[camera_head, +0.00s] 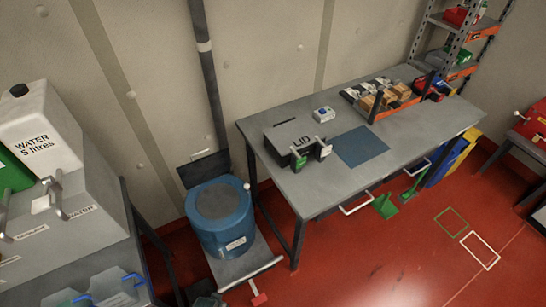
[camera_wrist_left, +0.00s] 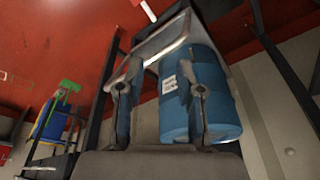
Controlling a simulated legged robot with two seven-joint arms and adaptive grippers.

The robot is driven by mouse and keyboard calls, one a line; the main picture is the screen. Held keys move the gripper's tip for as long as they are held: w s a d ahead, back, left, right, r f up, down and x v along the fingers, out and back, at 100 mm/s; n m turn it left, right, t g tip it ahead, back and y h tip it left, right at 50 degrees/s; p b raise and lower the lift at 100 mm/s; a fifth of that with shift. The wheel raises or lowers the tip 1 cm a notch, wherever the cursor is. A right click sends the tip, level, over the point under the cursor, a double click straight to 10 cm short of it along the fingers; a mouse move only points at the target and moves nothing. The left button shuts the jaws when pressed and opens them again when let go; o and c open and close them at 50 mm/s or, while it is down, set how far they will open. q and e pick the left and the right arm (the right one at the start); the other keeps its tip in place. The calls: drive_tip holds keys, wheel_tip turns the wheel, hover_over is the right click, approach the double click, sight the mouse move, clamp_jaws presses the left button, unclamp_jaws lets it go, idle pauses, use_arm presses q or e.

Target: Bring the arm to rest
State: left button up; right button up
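My left gripper (camera_wrist_left: 160,76) shows in the left wrist view with its two fingers apart. I see nothing held between them. Behind the fingers are a blue drum (camera_wrist_left: 216,95) with a white label and a pale metal handle bar (camera_wrist_left: 160,42). I cannot tell how far the fingers are from the bar. In the head view the blue drum (camera_head: 222,222) stands upright on a grey platform (camera_head: 236,268) with a bar at its front. Neither of my grippers can be clearly made out in the head view, and my right gripper shows in neither view.
A grey workbench (camera_head: 415,150) at the back right bears a box marked LID (camera_head: 290,138), a blue mat (camera_head: 360,147) and a tray of parts. A grey unit (camera_head: 85,235) with a white water container (camera_head: 40,130) stands left. Red floor (camera_head: 375,250) is open at lower right.

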use_arm(q)
drive_tip(key=s+a+f+g+b, duration=0.1)
drive_tip(key=s+f, duration=0.4)
drive_tip(key=f, duration=0.5)
drive_tip(key=s+a+f, duration=0.1)
drive_tip(key=s+f, duration=0.3)
drive_tip(key=f, duration=0.6)
drive_tip(key=s+a+f, duration=0.1)
drive_tip(key=s+f, duration=0.7)
drive_tip(key=s, duration=0.3)
drive_tip(key=shift+s+a+g+b, duration=0.3)
drive_tip(key=shift+g+b, duration=0.1)
drive_tip(key=shift+b, duration=0.05)
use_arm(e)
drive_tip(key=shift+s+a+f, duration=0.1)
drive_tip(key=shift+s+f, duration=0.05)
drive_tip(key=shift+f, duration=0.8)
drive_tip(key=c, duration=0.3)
use_arm(q)
drive_tip(key=shift+s, duration=0.1)
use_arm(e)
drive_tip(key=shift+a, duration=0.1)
